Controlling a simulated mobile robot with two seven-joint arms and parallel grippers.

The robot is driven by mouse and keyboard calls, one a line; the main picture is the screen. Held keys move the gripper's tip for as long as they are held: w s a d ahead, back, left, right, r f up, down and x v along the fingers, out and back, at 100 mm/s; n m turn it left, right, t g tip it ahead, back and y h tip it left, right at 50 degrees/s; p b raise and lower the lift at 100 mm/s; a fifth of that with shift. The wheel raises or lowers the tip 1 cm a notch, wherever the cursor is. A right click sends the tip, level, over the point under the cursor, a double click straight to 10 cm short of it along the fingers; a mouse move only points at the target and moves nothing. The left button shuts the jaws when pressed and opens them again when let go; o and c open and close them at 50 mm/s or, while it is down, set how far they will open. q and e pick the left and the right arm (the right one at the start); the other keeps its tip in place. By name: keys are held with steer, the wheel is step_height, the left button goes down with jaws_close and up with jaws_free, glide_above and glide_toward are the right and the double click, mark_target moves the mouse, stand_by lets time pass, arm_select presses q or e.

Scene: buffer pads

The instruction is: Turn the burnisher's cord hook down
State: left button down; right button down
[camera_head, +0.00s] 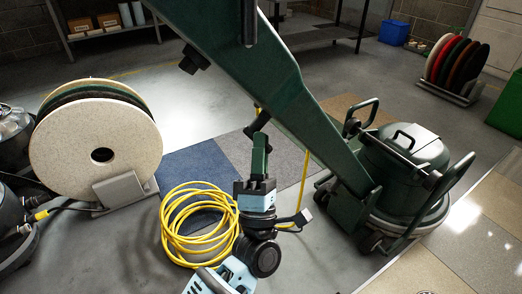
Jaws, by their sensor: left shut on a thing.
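The dark green burnisher (408,160) stands on the floor at right. Its broad handle (255,75) slants up to the top left across the view. My left gripper (260,142) comes up from the bottom centre, below the handle. It is shut on a small dark piece, seemingly the cord hook (257,122), which points up and slightly right at the handle's lower edge. The fingers and handle hide part of the hook, so its exact turn is hard to tell. A dark upright bar (250,20) shows on the handle near the top. My right gripper is not in view.
A coiled yellow cord (200,225) lies on the floor just left of my left gripper, and a strand hangs to its right. A large pale pad roll (95,150) stands at left. Colored pads (455,65) stand in a rack at the back right. Blue and grey mats lie between.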

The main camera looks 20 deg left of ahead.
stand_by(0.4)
arm_select(q)
steer(key=c, duration=1.3)
jaws_free()
steer(key=shift+p+v, duration=0.5)
steer(key=shift+v, duration=3.35)
